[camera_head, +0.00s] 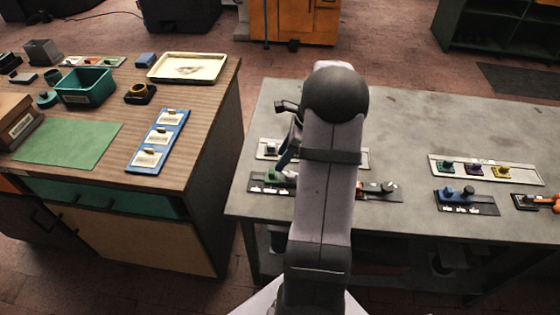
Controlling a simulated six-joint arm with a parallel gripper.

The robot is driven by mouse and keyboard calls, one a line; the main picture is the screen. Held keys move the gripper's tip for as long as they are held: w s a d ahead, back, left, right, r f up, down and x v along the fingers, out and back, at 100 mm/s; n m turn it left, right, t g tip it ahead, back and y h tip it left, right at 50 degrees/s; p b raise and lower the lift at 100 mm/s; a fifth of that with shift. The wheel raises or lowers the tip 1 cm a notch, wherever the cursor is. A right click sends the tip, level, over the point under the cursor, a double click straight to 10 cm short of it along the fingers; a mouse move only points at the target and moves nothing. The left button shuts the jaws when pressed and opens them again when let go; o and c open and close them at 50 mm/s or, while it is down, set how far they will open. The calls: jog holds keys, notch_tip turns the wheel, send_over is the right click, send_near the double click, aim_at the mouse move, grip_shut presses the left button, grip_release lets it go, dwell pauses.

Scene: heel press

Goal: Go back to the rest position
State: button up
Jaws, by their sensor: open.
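My gripper (284,160) shows only in part, to the left of my raised arm and low over the left part of the grey table (410,125). It is open, and I see nothing held in it. My own forearm hides much of it and the middle of the panels behind. A dark strip with a green piece (280,176) lies just below the gripper. I cannot tell whether they touch.
A wooden bench (205,115) at left holds a teal bin (85,86), a cream tray (188,68) and a blue panel (158,141). On the grey table's right are a white strip with coloured knobs (485,170) and a blue-knobbed block (456,197). The table's middle back is clear.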

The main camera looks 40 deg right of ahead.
jog(key=shift+r, duration=0.1)
dwell(0.3)
jog(key=s+a+r+n+g+h, duration=0.1)
jog(key=s+a+n, duration=0.1)
jog(key=a+n, duration=0.5)
jog(key=s+a+r+n+g, duration=0.1)
jog(key=s+a+n, duration=0.3)
jog(key=a, duration=0.5)
jog(key=s+a+n+g+h, duration=0.1)
jog(key=s+a+n+h, duration=0.1)
jog(key=s+a+n, duration=1.15)
jog(key=w+d+f+n+b, duration=0.1)
jog(key=d+f+b, duration=0.1)
jog(key=f+b, duration=1.7)
jog(key=w+d+f+n+b, duration=0.1)
jog(key=w+d+f+b, duration=0.1)
jog(key=f+b, duration=1.8)
jog(key=shift+f, duration=0.45)
jog(key=shift+n, duration=0.25)
